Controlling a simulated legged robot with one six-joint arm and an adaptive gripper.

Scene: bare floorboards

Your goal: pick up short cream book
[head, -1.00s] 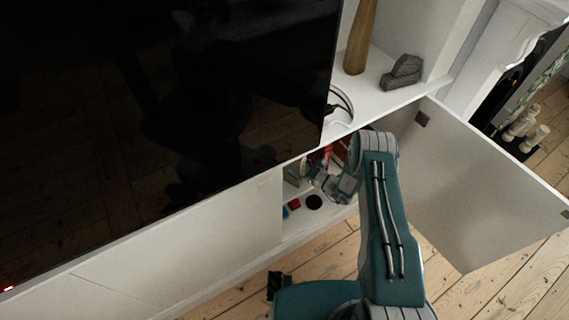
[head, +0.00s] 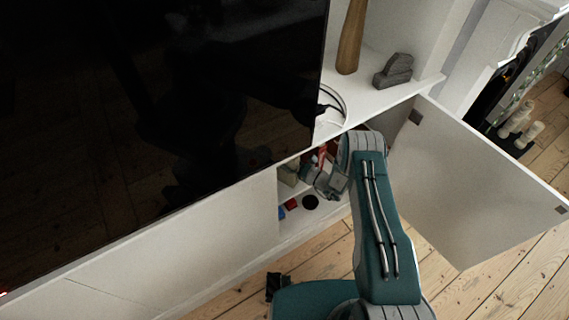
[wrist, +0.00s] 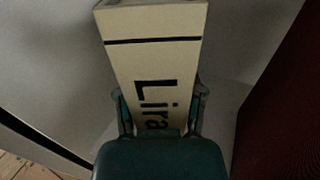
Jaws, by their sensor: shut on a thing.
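The short cream book (wrist: 152,55) shows in the wrist view, with a dark line across it and black letters reading "Lira". My gripper (wrist: 160,108) has one finger on each side of the book and is shut on it. The lower part of the book is hidden behind the gripper. In the head view my gripper (head: 328,182) is inside the open cabinet, and the book cannot be made out clearly there.
The cabinet door (head: 465,185) stands open at the right. A dark red surface (wrist: 285,110) is close on the right in the wrist view. Small red (head: 291,204) and black (head: 310,202) items lie on the cabinet floor. A large black screen (head: 150,110) fills the upper left.

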